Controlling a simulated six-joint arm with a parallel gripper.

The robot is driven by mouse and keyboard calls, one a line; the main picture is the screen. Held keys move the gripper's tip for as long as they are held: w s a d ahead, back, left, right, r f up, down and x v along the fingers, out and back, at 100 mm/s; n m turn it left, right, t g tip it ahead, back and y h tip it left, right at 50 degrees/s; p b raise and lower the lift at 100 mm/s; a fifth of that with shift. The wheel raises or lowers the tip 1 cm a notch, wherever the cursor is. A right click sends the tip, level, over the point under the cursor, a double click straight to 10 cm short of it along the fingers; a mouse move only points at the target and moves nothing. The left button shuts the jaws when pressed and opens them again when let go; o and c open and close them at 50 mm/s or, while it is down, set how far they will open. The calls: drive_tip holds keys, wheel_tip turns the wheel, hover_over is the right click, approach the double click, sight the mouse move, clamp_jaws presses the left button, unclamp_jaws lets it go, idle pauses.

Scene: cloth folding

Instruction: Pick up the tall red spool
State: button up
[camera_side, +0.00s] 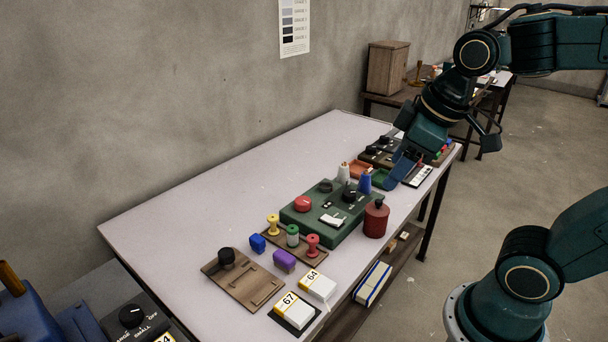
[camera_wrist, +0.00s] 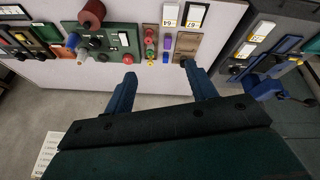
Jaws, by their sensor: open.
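A red spool (camera_side: 312,245) stands upright at the near end of a small wooden rack (camera_side: 268,238), beside a green-and-white spool (camera_side: 292,236) and a yellow spool (camera_side: 273,225). In the wrist view the red spool (camera_wrist: 149,32) is small, beyond and between my fingers. My gripper (camera_side: 398,171) is above the table's far right part, well away from the red spool. In the wrist view my gripper (camera_wrist: 159,69) has its two blue fingers wide apart with nothing between them.
A green control box (camera_side: 325,219) stands beside the rack, with a dark red canister (camera_side: 376,218) at its right. The table's left back area (camera_side: 200,205) is clear.

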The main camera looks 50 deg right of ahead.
drive_tip(key=w+d+f+n+g, duration=0.1)
drive_tip(key=w+f+n, duration=0.25)
drive_tip(key=w, duration=0.25)
drive_tip(key=w+d+f+n+g, duration=0.1)
drive_tip(key=w+f+n, duration=0.1)
drive_tip(key=w+n, duration=0.3)
drive_tip(key=n+g, duration=0.3)
drive_tip(key=n, duration=0.4)
hover_over(313, 238)
wheel_tip(313, 238, down, 14)
drive_tip(key=shift+f, duration=4.35)
drive_tip(key=shift+f, duration=2.6)
drive_tip(key=shift+c, duration=0.3)
drive_tip(key=c, duration=1)
